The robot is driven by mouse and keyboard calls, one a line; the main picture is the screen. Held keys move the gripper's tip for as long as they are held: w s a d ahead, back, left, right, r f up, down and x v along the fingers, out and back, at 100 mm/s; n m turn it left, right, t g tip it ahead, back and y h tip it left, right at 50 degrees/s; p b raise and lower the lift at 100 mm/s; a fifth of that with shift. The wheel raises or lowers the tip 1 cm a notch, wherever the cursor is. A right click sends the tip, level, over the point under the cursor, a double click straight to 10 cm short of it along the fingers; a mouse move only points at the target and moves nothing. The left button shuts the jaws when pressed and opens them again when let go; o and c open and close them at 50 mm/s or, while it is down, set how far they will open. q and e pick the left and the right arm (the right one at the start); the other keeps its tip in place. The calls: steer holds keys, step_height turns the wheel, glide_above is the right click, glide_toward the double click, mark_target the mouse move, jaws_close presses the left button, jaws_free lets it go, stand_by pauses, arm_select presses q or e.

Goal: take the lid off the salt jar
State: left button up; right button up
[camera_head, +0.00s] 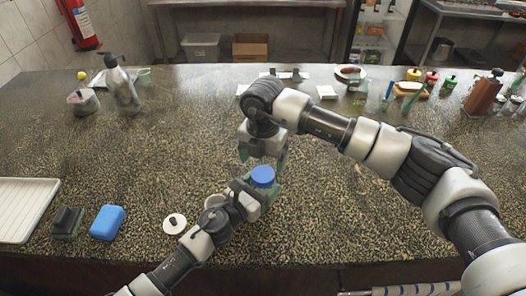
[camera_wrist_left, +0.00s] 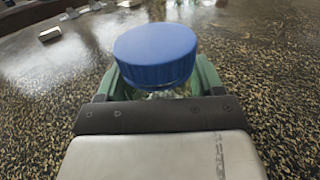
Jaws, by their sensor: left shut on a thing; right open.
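The salt jar's blue ribbed lid (camera_head: 263,174) sits on top of the jar near the front middle of the counter. The lid also shows large in the left wrist view (camera_wrist_left: 156,55). My left gripper (camera_head: 270,190) has its green fingers closed around the jar's body below the lid. A little of the clear jar (camera_wrist_left: 165,94) shows under the lid; the rest is hidden by the fingers and gripper. My right gripper (camera_head: 263,162) is open, pointing down just above and behind the lid; I cannot tell whether it touches it.
On the speckled counter at left lie a blue block (camera_head: 107,222), a dark sponge-like block (camera_head: 68,223) and a white tray (camera_head: 22,212). A round white lid (camera_head: 175,223) lies left of my left arm. Bottles and dishes line the back. The left middle is clear.

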mark_target(263, 173)
steer(key=shift+f, duration=2.55)
steer(key=c, duration=0.9)
steer(key=n, duration=0.3)
steer(key=o, duration=1)
steer(key=shift+r, duration=0.15)
